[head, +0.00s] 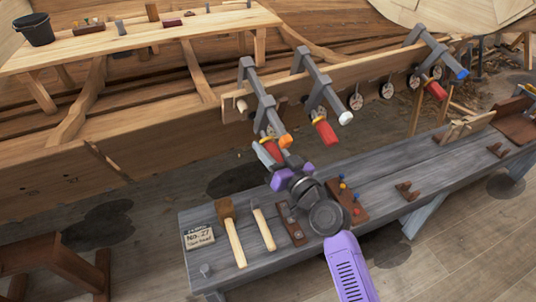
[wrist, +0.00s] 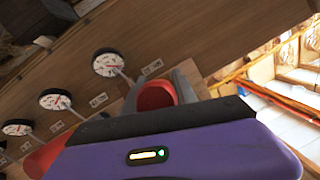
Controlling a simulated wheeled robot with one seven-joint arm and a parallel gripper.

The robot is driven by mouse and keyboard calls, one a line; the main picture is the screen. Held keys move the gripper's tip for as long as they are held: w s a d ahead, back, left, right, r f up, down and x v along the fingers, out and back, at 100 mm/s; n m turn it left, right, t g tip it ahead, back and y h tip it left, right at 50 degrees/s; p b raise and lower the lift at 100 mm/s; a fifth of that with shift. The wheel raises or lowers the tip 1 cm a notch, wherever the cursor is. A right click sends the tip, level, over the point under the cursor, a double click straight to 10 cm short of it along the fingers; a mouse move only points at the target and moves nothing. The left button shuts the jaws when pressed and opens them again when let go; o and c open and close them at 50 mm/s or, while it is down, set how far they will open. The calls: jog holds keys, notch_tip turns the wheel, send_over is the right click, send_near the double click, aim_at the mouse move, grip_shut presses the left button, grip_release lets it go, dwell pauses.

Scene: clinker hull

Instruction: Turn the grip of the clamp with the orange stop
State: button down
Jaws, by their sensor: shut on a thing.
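The clamp with the orange stop (head: 285,141) is the leftmost of the three grey clamps on the upright plank (head: 375,72). Its red grip (head: 271,148) hangs below the plank, mostly covered by my gripper (head: 268,155). My gripper reaches up from the bench side and is shut on this grip. In the wrist view a red grip (wrist: 155,95) shows just beyond the dark edge of my purple gripper body, with grey clamp metal around it.
The clamp with the white stop (head: 345,118) is close on the right; the blue-stop clamp (head: 461,74) is farther right. Dial gauges (head: 355,101) line the plank. The grey bench (head: 385,165) below holds a mallet (head: 233,235), a chisel-like tool (head: 263,226) and racks.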

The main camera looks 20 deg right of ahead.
jog(key=m+y+b, duration=0.1)
jog(key=b, duration=0.2)
jog(key=m+y+b, duration=0.1)
jog(key=b, duration=0.2)
jog(key=shift+a+f+m+y, duration=0.1)
jog(key=shift+f+m+y, duration=0.1)
jog(key=shift+m+y, duration=0.15)
jog(key=shift+r+m+y+b, duration=0.2)
jog(key=shift+m+y+b, duration=0.35)
jog(key=shift+b, duration=0.5)
jog(key=c, duration=1)
grip_release()
jog(key=shift+r, duration=0.1)
jog(key=shift+o, duration=0.2)
jog(key=shift+s, duration=0.1)
jog(key=v, duration=0.7)
jog(key=shift+s+b, duration=0.3)
